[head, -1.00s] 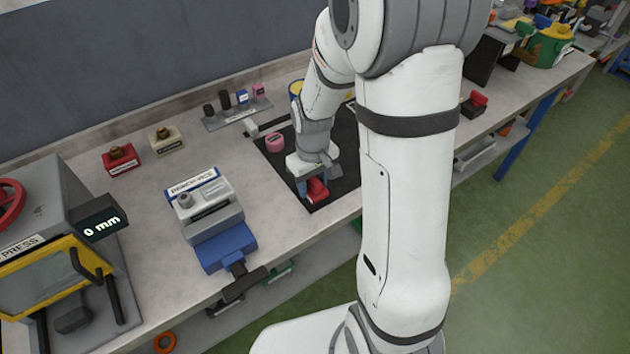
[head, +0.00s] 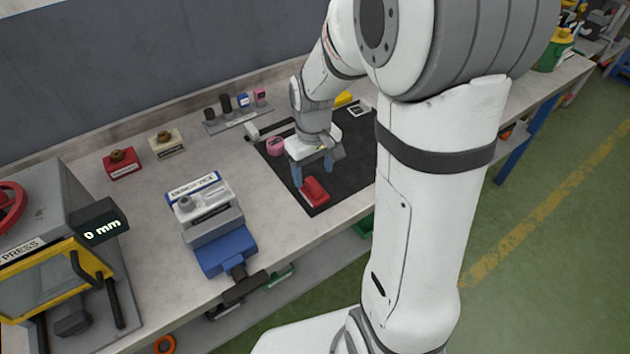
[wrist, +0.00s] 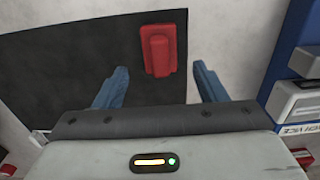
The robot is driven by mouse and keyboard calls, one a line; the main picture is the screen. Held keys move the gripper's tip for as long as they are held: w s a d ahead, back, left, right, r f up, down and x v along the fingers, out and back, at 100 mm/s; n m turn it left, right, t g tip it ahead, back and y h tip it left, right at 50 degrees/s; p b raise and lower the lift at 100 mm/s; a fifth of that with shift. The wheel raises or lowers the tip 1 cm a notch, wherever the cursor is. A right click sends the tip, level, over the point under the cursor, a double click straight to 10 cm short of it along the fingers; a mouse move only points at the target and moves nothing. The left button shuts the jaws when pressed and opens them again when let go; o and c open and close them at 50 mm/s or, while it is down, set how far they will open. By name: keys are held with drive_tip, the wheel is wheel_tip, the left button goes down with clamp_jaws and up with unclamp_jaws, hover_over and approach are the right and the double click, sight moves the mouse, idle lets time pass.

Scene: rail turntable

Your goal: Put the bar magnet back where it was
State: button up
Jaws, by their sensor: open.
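A red block with a raised bar on top (head: 313,190) lies on the black mat (head: 352,158) near the bench's front edge. It may be the bar magnet, but I see no readable label on it. My gripper (head: 313,169) is open and empty, just above and behind the block. In the wrist view the block (wrist: 158,45) lies on the mat (wrist: 50,85) near its edge, ahead of my gripper (wrist: 161,70) and between the lines of its two blue fingers. Neither finger appears to touch it.
A pink cylinder (head: 276,146) stands on the mat left of my gripper. The bench vice (head: 222,248) and press (head: 45,225) are further left. A rack with several pegs (head: 232,119) stands behind. My arm hides part of the bench at right.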

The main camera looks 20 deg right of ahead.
sight(314, 183)
wheel_tip(314, 183, up, 6)
drive_tip(key=s+r+m+t, duration=0.3)
drive_tip(key=s+r, duration=0.1)
drive_tip(key=s, duration=1)
drive_tip(key=shift+s+d+r+m, duration=0.2)
drive_tip(key=shift+d+r+m, duration=0.1)
drive_tip(key=shift+r, duration=0.1)
